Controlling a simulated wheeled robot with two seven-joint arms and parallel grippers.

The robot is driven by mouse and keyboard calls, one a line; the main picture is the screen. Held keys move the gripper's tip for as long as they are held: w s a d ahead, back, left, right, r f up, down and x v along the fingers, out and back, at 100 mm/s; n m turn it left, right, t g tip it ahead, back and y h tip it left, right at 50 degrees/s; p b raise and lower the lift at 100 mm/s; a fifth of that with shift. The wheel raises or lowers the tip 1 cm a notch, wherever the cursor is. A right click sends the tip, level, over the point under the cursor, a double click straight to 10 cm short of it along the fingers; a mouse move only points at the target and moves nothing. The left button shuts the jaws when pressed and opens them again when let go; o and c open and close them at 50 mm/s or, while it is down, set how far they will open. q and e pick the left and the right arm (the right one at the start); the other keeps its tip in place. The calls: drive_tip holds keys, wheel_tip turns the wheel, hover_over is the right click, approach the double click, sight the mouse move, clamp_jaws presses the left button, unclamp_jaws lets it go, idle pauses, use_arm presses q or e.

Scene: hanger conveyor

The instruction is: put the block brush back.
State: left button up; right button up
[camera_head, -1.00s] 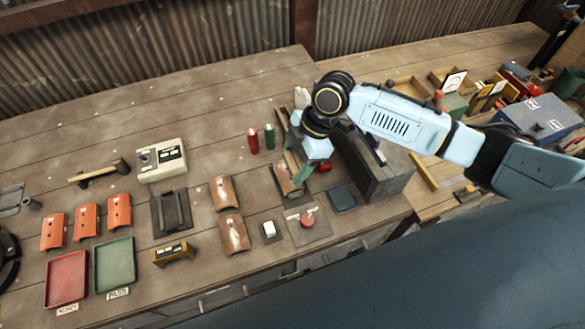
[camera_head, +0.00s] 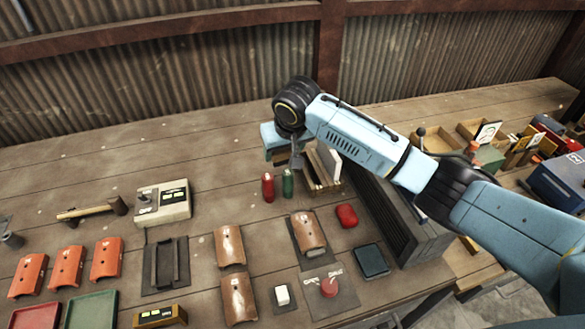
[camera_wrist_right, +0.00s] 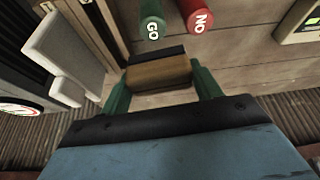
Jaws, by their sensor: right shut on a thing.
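The block brush (camera_wrist_right: 158,72), a tan wooden block with a dark strip, is held between the two green fingers of my right gripper (camera_wrist_right: 160,90) in the right wrist view. In the head view my right gripper (camera_head: 280,155) is at the back of the bench, left of the wooden slatted rack (camera_head: 322,172) and behind the red and green cylinders. The hand hides most of the brush there, and I cannot tell whether it touches the bench. My left gripper is not in view.
A white slab (camera_head: 328,158) stands at the rack. The green cylinder (camera_head: 288,183) marked GO and red cylinder (camera_head: 267,187) stand close in front. A grey box (camera_head: 400,225) is to the right. Bare planks lie to the left, behind the control box (camera_head: 163,206).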

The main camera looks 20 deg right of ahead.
drive_tip(key=shift+m, duration=0.5)
drive_tip(key=w+f, duration=0.1)
drive_tip(key=w+a+f+b, duration=0.1)
drive_tip(key=w, duration=0.1)
drive_tip(key=w+a+f, duration=0.1)
drive_tip(key=w, duration=0.1)
drive_tip(key=shift+w+f, duration=0.2)
drive_tip(key=shift+f, duration=0.2)
wheel_tip(320, 180, down, 4)
drive_tip(key=b, duration=0.6)
drive_tip(key=shift+f, duration=0.9)
drive_tip(key=o, duration=1)
drive_tip(key=shift+c, duration=0.2)
drive_tip(key=p+v, duration=0.1)
drive_tip(key=v, duration=0.5)
drive_tip(key=p+v, duration=0.1)
drive_tip(key=v, duration=0.6)
drive_tip(key=shift+a+r, duration=0.2)
